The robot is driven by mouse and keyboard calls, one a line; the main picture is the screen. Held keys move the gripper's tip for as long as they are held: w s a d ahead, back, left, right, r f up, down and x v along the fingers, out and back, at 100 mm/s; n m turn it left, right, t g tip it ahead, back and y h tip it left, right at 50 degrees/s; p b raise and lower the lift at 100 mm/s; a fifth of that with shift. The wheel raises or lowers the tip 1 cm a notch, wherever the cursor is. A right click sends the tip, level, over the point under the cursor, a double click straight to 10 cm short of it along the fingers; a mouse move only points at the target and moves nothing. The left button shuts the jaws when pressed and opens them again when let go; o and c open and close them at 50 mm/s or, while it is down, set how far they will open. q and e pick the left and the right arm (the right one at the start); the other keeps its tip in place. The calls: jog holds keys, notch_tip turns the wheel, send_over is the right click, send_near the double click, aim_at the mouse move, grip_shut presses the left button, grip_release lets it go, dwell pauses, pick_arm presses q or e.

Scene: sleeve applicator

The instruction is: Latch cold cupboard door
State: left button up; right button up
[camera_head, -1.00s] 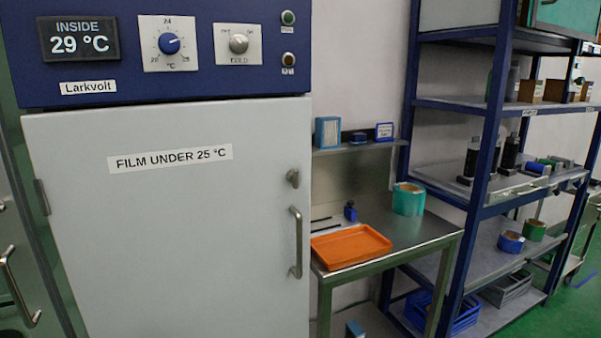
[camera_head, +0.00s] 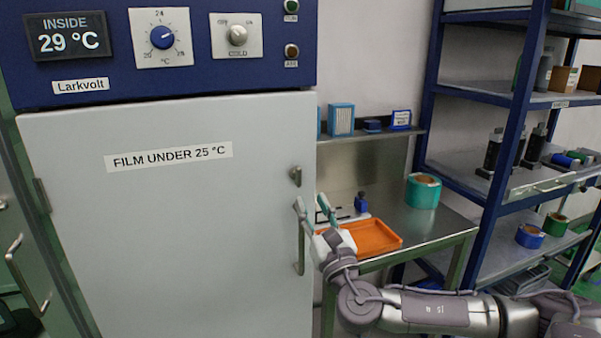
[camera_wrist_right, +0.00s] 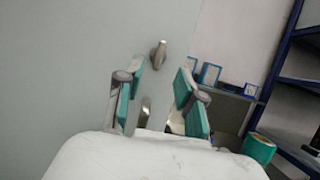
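The cold cupboard door (camera_head: 170,220) is a pale grey panel labelled "FILM UNDER 25 °C", and it looks closed. Its latch knob (camera_head: 296,175) sits near the right edge and also shows in the right wrist view (camera_wrist_right: 158,55). The vertical bar handle (camera_head: 301,255) is below it, partly hidden by my right gripper. My right gripper (camera_head: 316,207) is in front of the handle, below the knob. In the right wrist view, its teal-padded fingers (camera_wrist_right: 156,98) are spread apart with nothing between them touching. My left gripper is not in view.
The blue control panel (camera_head: 110,75) above the door reads 29 °C inside. A steel table to the right holds an orange tray (camera_head: 375,237) and a teal roll (camera_head: 423,190), close behind my right arm. A blue-framed shelf rack (camera_head: 480,180) stands further right.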

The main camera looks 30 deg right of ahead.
aim_at(300, 178)
jog(key=p+x, duration=0.2)
jog(key=x, duration=0.6)
jog(key=shift+w+f, duration=0.1)
grip_shut()
